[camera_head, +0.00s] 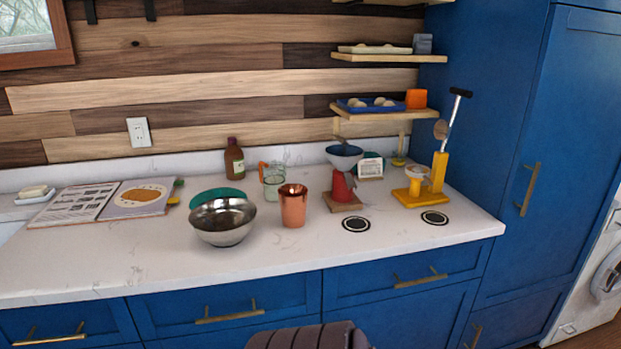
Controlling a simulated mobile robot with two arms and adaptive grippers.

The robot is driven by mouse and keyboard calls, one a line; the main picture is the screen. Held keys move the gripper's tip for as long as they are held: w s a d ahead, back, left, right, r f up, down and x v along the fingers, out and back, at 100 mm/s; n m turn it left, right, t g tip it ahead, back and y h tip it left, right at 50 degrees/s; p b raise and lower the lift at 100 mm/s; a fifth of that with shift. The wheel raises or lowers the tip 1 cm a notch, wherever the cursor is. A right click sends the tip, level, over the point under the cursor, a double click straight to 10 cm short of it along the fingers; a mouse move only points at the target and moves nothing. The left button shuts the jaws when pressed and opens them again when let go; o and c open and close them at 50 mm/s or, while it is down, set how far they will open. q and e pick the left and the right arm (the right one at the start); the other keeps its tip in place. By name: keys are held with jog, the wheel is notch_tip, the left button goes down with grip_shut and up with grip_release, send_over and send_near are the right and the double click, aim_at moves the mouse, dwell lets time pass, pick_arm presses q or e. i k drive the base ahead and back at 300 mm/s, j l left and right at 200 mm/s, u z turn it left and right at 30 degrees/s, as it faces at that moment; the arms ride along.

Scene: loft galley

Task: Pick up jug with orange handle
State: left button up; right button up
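The jug with orange handle (272,180) stands upright toward the back middle of the white counter. Its body is clear, greenish glass, and its orange handle points to the left. A copper cup (293,208) stands in front of it and to the right, close to its lower right side. A steel bowl (223,222) is in front and to the left. Neither of my grippers shows in the head view.
A brown bottle (234,160) stands behind the jug at left, a teal dish (215,195) behind the bowl. A red grinder (342,187) and a yellow stand (418,194) are at right. An open book (105,202) lies at left. The counter's front strip is clear.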

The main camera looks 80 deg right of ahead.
aim_at(273, 173)
jog(key=z, duration=2.5)
